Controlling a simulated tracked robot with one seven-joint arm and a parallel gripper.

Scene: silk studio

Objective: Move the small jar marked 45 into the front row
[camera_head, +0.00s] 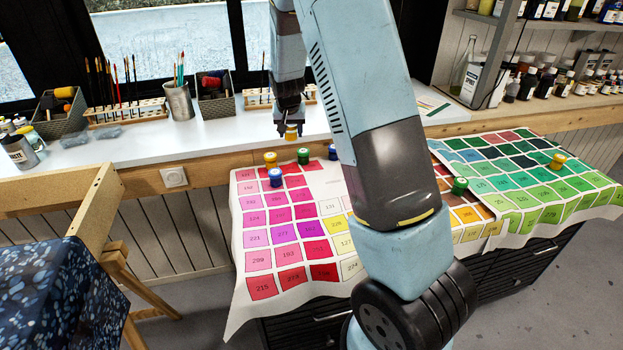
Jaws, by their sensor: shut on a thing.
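My gripper (291,122) points down above the back edge of the colour chart cloth (240,290). It is shut on a small yellow jar (291,134), held up off the cloth. No number is legible on this jar. Below it, a yellow-lidded jar (270,159), a green-lidded jar (303,156) and a blue-lidded jar (275,177) stand on the pink part of the cloth. Another small dark-lidded jar (333,152) shows beside my arm. No marking 45 can be read on any jar. My arm hides the middle of the cloth.
A green-lidded jar (459,186) and a yellow-lidded jar (558,161) stand on the right part of the cloth. The white counter (220,128) behind holds a brush cup (179,102), baskets and racks. Shelves of bottles (550,82) are at the right. A wooden frame (95,210) stands at left.

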